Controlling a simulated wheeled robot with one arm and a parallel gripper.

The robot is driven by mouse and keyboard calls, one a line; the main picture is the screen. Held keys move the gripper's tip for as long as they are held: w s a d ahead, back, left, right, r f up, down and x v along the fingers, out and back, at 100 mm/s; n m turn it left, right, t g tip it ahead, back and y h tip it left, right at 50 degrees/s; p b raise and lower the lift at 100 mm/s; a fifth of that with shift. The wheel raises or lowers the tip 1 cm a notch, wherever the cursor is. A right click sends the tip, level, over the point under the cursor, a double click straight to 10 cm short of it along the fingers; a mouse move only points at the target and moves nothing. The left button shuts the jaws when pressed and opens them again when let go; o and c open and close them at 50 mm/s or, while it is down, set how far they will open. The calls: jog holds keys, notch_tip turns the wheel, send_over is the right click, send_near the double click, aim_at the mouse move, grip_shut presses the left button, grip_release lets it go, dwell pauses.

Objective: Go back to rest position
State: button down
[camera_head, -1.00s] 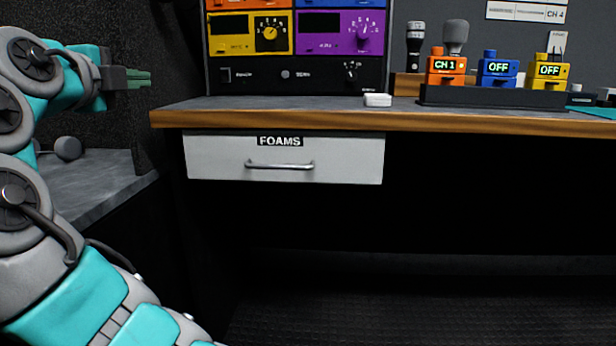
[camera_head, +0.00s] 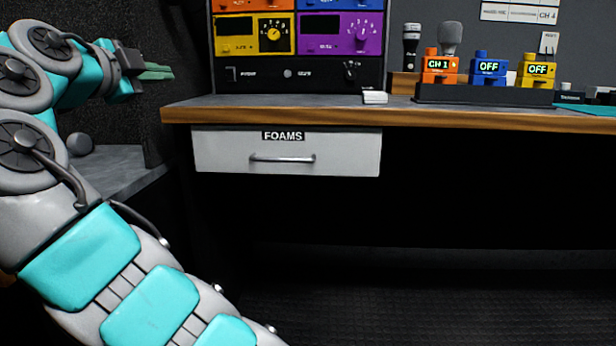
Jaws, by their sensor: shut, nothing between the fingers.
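My gripper (camera_head: 157,72) is at the upper left, at the end of my teal and grey arm. Its green fingers are shut with nothing between them and point to the right. It is in the air left of the equipment rack, touching nothing that I can see. My arm is folded up along the left side of the view.
A desk (camera_head: 290,116) with a wooden edge spans the view. Its FOAMS drawer (camera_head: 220,152) is shut. On it are a rack (camera_head: 300,75), a small white box (camera_head: 375,97) and a black tray (camera_head: 450,94) with colored packs. A grey side surface (camera_head: 112,168) is left. Under the desk looks empty.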

jog(key=w+d+f+n+g+h, duration=0.2)
jog(key=w+d+n+h, duration=0.15)
jog(key=w+d, duration=0.45)
jog(key=s+d+f+n+g+h, duration=0.15)
jog(key=d+f, duration=0.25)
jog(key=d, duration=0.4)
jog(key=s+d+f+n+g+y, duration=0.1)
jog(key=d+f+g, duration=0.25)
jog(key=d, duration=0.45)
jog(key=s+d+f+n+g+h, duration=0.15)
jog(key=d+f, duration=0.25)
jog(key=d, duration=0.4)
jog(key=s+d+f+n+g+y, duration=0.25)
jog(key=s+d+f, duration=0.45)
jog(key=s+f, duration=0.35)
jog(key=s+d+f+n+g+y, duration=0.2)
jog(key=s+d+f+g, duration=0.3)
jog(key=s+f, duration=0.5)
jog(key=s+a+f+n+g+y, duration=0.1)
jog(key=s+a+f+n+y, duration=0.1)
jog(key=s+f, duration=0.65)
jog(key=s+a+f+n+g+y, duration=0.15)
jog(key=s+f, duration=0.45)
jog(key=s, duration=0.6)
notch_tip(320, 180, up, 13)
jog(key=p, duration=1.3)
jog(key=shift+w+a+r+y, duration=0.2)
jog(key=shift+w+a+y, duration=0.05)
jog(key=shift+w+y, duration=0.1)
